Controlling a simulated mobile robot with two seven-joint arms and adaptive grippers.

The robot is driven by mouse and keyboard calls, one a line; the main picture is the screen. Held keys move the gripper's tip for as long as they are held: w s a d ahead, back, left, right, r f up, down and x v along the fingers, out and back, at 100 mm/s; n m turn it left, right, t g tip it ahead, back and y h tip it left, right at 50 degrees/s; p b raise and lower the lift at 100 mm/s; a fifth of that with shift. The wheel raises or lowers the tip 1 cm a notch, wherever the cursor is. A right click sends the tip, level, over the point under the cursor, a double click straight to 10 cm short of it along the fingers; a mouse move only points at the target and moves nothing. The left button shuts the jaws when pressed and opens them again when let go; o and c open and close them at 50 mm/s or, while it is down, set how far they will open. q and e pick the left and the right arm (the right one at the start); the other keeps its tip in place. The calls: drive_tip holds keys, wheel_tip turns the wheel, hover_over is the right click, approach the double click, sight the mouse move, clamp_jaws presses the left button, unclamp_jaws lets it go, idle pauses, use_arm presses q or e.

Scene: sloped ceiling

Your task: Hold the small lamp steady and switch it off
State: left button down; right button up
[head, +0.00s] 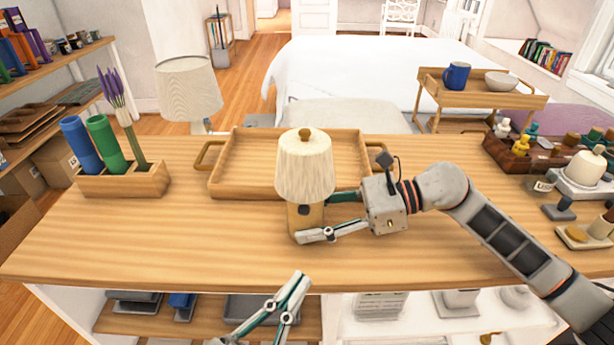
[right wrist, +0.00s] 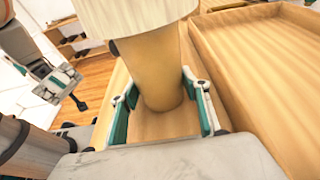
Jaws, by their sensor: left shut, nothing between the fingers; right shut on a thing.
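The small lamp (head: 305,165) stands upright on the wooden table, in front of the tray. It has a cream pleated shade, a round brown knob (head: 304,134) on top and a wooden base (head: 306,218). My right gripper (head: 316,214) is shut on the lamp base from the right, below the shade. In the right wrist view its fingers (right wrist: 160,100) lie on both sides of the base (right wrist: 157,68). My left gripper (head: 302,280) is shut and empty, low in front of the table's front edge, below the lamp. Whether the lamp is lit, I cannot tell.
A wooden tray (head: 235,191) with handles lies behind the lamp. A wooden holder (head: 122,184) with blue and green cylinders stands at the left. Several bottles and blocks crowd the right end. The table's front left (head: 170,240) is clear. Shelves are below.

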sight(304, 211)
use_arm(q)
drive_tip(key=shift+m+h, duration=0.6)
drive_tip(key=shift+m, duration=0.2)
drive_tip(key=shift+w+d+r, duration=0.1)
drive_tip(key=shift+w+r, duration=0.45)
drive_tip(key=shift+w, duration=0.9)
drive_tip(key=shift+w+d+r, duration=0.1)
drive_tip(key=shift+w+r, duration=0.45)
drive_tip(key=shift+w, duration=0.85)
drive_tip(key=shift+w+r, duration=0.55)
drive_tip(key=shift+w, duration=0.9)
drive_tip(key=shift+w, duration=0.15)
drive_tip(key=shift+w, duration=0.45)
drive_tip(key=shift+s, duration=0.65)
